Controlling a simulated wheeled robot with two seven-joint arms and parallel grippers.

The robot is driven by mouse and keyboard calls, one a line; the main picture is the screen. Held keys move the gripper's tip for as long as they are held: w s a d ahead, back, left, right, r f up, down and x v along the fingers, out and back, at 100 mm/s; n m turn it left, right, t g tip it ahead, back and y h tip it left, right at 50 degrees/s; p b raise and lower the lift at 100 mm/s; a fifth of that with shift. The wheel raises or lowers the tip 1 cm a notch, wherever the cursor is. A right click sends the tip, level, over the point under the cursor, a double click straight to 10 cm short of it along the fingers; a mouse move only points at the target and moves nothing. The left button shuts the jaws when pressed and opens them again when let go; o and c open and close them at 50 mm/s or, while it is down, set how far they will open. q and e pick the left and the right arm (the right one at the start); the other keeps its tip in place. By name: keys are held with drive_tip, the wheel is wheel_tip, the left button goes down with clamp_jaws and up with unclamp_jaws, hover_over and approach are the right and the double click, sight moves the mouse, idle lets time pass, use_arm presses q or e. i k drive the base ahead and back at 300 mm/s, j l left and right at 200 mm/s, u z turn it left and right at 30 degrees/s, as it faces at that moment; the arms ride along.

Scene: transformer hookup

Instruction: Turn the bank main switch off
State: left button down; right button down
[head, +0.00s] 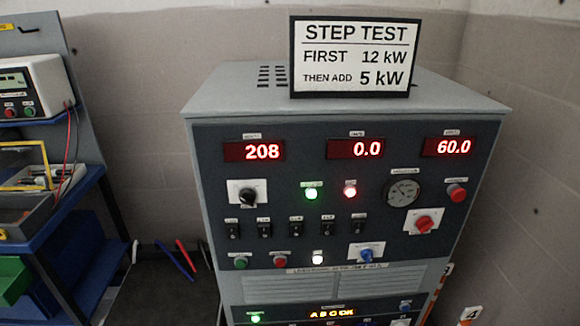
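The grey load bank cabinet (345,115) stands in the middle of the head view, its dark front panel facing me. A red rotary switch (424,223) sits on a white plate at the panel's right. A black rotary knob (247,196) sits on a white plate at the left, and a blue knob (366,255) sits low on another white plate. The labels are too small to read, so I cannot tell which is the bank main switch. Neither of my grippers is in view, and nothing touches the panel.
Displays read 208, 0.0 and 60.0. A green lamp (311,194) and a white-red lamp (350,191) are lit above several black toggles (296,229). A red button (456,192) sits upper right. A blue-framed bench (50,232) stands left. A step test sign (353,57) stands on top.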

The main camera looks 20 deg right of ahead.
sight(425, 224)
drive_tip(key=z, duration=1.45)
